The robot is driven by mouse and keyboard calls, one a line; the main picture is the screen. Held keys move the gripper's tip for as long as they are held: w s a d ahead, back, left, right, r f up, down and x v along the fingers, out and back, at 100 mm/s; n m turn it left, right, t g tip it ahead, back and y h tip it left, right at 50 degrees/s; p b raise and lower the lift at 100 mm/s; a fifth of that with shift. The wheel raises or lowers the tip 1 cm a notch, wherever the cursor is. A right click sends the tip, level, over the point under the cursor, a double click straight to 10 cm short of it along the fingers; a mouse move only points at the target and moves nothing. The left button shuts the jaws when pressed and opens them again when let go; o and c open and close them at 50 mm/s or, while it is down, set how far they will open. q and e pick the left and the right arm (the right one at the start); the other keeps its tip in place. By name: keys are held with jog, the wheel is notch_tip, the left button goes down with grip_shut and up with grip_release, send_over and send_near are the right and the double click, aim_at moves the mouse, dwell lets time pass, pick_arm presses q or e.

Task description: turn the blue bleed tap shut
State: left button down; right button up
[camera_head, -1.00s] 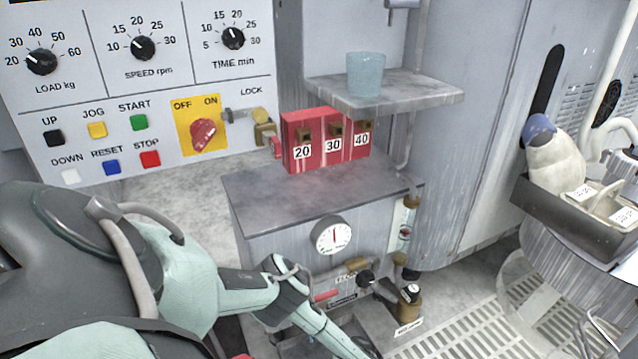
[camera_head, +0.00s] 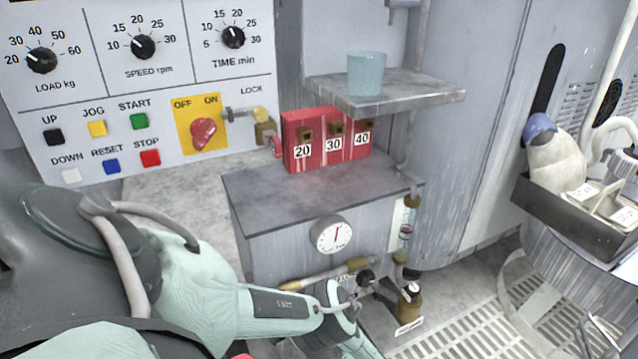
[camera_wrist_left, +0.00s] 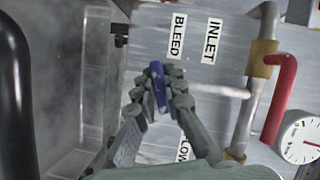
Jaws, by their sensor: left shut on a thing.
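The blue bleed tap (camera_wrist_left: 158,87) is a short blue bar in the left wrist view, just below the BLEED label (camera_wrist_left: 177,37). My left gripper (camera_wrist_left: 159,98) is shut on it, with one jointed finger on each side. The bar lies nearly upright in that picture, slightly tilted. In the head view my left wrist bends down at the front of the grey cabinet (camera_head: 285,240). The fingertips and the blue tap cannot be made out there. My right gripper is not in view.
A red handle (camera_wrist_left: 282,92), a brass fitting (camera_wrist_left: 262,58) and a round gauge (camera_wrist_left: 301,138) stand close right of the gripper. A cup (camera_head: 366,75) stands on the shelf.

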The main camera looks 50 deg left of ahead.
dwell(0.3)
pick_arm(q)
jog(key=c, duration=1.6)
grip_release()
jog(key=shift+d, duration=0.15)
jog(key=w+d+r, duration=0.1)
jog(key=d, duration=1)
jog(key=shift+d+r, duration=0.3)
jog(key=shift+d, duration=0.05)
jog(key=shift+o, duration=0.6)
